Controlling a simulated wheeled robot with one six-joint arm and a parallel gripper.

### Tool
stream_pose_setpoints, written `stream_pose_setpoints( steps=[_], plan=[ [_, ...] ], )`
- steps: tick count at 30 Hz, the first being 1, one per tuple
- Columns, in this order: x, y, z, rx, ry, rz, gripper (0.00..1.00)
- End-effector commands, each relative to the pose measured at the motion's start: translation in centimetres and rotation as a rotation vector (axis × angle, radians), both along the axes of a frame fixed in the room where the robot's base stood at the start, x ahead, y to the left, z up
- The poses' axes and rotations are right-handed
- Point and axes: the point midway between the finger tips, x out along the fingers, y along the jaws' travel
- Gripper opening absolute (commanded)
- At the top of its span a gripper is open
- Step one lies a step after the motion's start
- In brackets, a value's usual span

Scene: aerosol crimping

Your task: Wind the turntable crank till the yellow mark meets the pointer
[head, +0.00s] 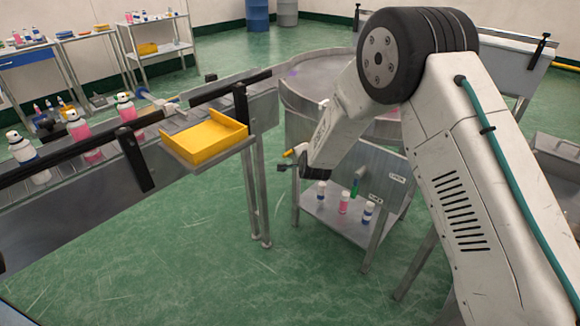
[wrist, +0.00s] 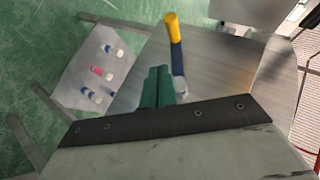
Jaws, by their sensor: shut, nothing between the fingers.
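The crank's yellow handle (wrist: 174,28) is at the top middle of the wrist view, on a dark blue stem that runs down behind my fingers. My gripper (wrist: 158,72) is shut and empty, its two green fingers together. The fingertips appear close to the stem on its left; I cannot tell whether they touch. In the head view the yellow handle (head: 289,152) shows just left of my arm's lower end. The round grey turntable (head: 300,86) is behind my arm and partly hidden by it. I cannot make out the yellow mark or the pointer.
A low shelf (head: 322,208) under the turntable holds several small bottles. A yellow tray (head: 205,138) and a conveyor (head: 100,185) with spray cans stand to the left. The green floor (head: 190,270) in front is clear.

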Motion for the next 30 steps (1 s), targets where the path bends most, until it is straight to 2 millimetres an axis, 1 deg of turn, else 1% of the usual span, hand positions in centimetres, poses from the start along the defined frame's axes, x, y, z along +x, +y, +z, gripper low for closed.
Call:
stream_pose_setpoints(
  steps=[1, 3, 4, 6, 8, 11, 12, 15, 18, 21, 23, 25, 28, 30],
  plan=[
    [0.3, 1.1, -3.0, 0.040, -0.029, -0.032, 0.00],
    [1.1, 2.1, -5.7, 0.128, -0.107, -0.094, 0.00],
    [1.3, 2.5, -6.7, 0.174, -0.147, -0.123, 0.00],
    [1.7, 3.2, -8.6, 0.297, -0.258, -0.189, 0.00],
    [1.6, 3.6, -9.8, 0.421, -0.368, -0.237, 0.00],
    [0.4, 3.7, -11.3, 0.628, -0.548, -0.284, 0.00],
    [-0.4, 3.7, -11.9, 0.703, -0.613, -0.289, 0.00],
    [-2.7, 3.4, -12.9, 0.864, -0.749, -0.280, 0.00],
    [-4.7, 3.2, -13.6, 0.976, -0.842, -0.258, 0.00],
    [-6.0, 3.0, -13.9, 1.040, -0.893, -0.236, 0.00],
    [-6.2, 2.9, -13.9, 1.059, -0.910, -0.230, 0.00],
    [-5.9, 2.8, -13.6, 1.068, -0.917, -0.228, 0.00],
    [-4.7, 2.7, -12.8, 1.068, -0.921, -0.228, 0.00],
    [-3.5, 2.6, -12.2, 1.067, -0.920, -0.229, 0.00]
  ],
)
